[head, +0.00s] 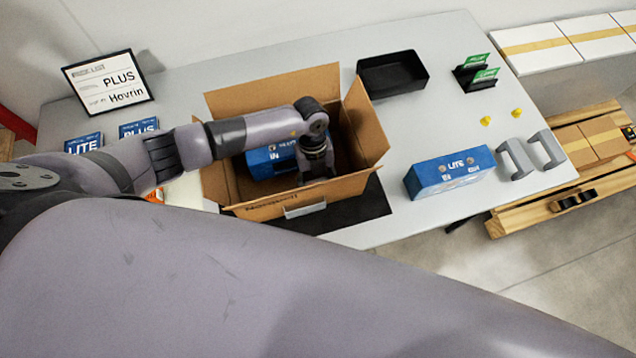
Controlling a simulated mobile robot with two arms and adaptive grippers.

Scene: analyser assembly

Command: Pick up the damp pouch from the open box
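The open cardboard box (375,140) stands on the table with its flaps spread. A blue unit with white lettering (262,164) lies inside it, partly covered by my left arm. My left gripper (317,172) points down into the box, to the right of the blue unit and near the front wall. Its fingertips are too dark and hidden to show whether they are open or shut. I cannot make out the damp pouch; the box floor is largely hidden. My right gripper is not in view.
On the grey table (440,120) are a black tray (392,74), a blue LITE unit (449,173), grey handles (528,155), green cards (482,76) and small yellow pieces (486,121). A framed sign (108,84) stands at left. The table right of the box is partly clear.

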